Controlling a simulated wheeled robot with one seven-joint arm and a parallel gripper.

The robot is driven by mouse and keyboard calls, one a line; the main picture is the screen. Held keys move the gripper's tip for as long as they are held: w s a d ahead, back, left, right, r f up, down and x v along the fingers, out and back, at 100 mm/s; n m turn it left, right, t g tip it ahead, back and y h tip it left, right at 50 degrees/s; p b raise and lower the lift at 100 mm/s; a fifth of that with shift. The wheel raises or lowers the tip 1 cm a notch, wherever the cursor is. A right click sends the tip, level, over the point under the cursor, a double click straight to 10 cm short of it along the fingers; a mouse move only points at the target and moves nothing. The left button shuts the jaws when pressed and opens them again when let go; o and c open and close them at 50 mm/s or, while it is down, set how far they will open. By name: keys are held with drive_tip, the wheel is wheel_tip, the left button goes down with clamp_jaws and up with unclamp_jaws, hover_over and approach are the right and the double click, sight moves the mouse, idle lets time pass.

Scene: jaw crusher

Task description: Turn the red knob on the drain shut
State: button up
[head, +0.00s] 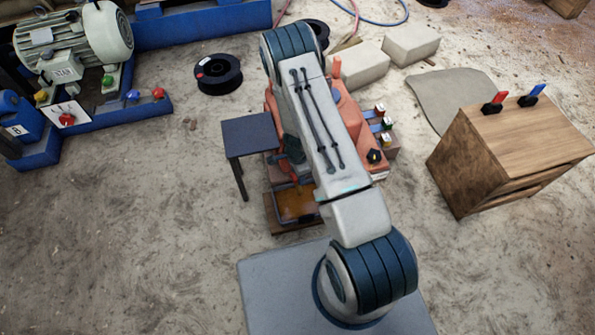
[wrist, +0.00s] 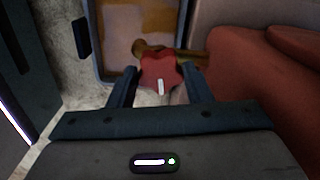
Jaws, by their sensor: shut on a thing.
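The red knob (wrist: 158,72) is lobed with a white line mark, and it sits at the middle of the wrist view. The line points down the picture, toward my gripper's body. The knob is on a brass-coloured drain fitting (wrist: 194,58). My gripper (wrist: 159,77) has one finger on each side of the knob and is shut on it. In the head view my arm hides the knob and the drain.
The red machine (head: 350,125) is close beside my arm; its red body (wrist: 262,95) fills the wrist view's right. A blue-rimmed tray (head: 297,203) is near the drain. A small dark table (head: 248,133) stands left, a wooden cabinet (head: 500,150) right.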

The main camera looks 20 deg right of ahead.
drive_tip(key=shift+m, duration=1)
drive_tip(key=o, duration=1)
drive_tip(key=shift+r+p, duration=0.1)
drive_tip(key=shift+p, duration=0.2)
wheel_tip(320, 180, up, 14)
drive_tip(key=p, duration=0.5)
